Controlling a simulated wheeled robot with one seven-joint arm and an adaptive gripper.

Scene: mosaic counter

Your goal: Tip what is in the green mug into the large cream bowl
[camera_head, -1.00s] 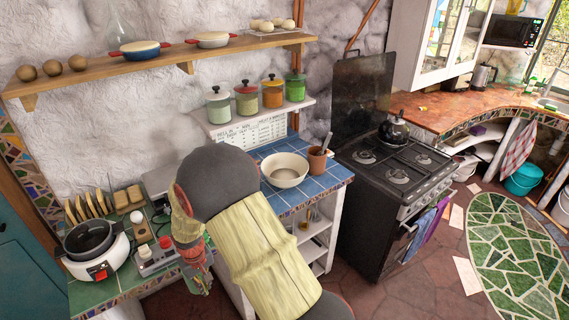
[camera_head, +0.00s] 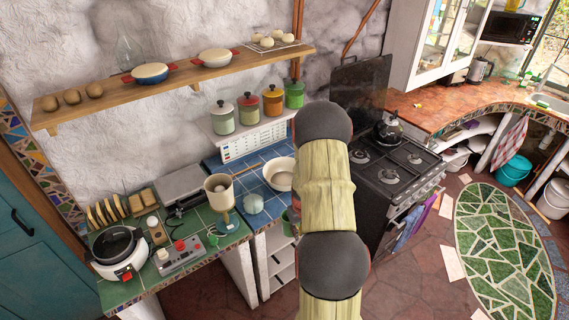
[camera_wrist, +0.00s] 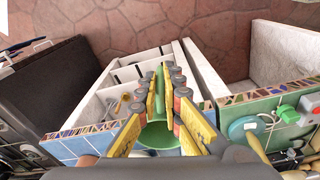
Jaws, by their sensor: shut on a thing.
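The large cream bowl (camera_head: 279,174) stands on the blue-tiled counter in the head view, its right side hidden behind my arm. It looks empty in the part that shows. The green mug (camera_wrist: 157,139) is between my fingers in the wrist view, near the front edge of the blue counter. A small green patch beside my arm in the head view seems to be this mug. My gripper (camera_wrist: 164,90) is shut on it. In the head view my arm hides most of the gripper. The mug's contents and tilt cannot be made out.
The black stove (camera_head: 385,170) stands right of the blue counter. A cream-topped appliance (camera_head: 219,190) and a pale round object (camera_head: 253,204) are left of the bowl. A cooker (camera_head: 117,250) and a red-knobbed device (camera_head: 180,255) fill the green counter. Canisters (camera_head: 248,109) stand behind.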

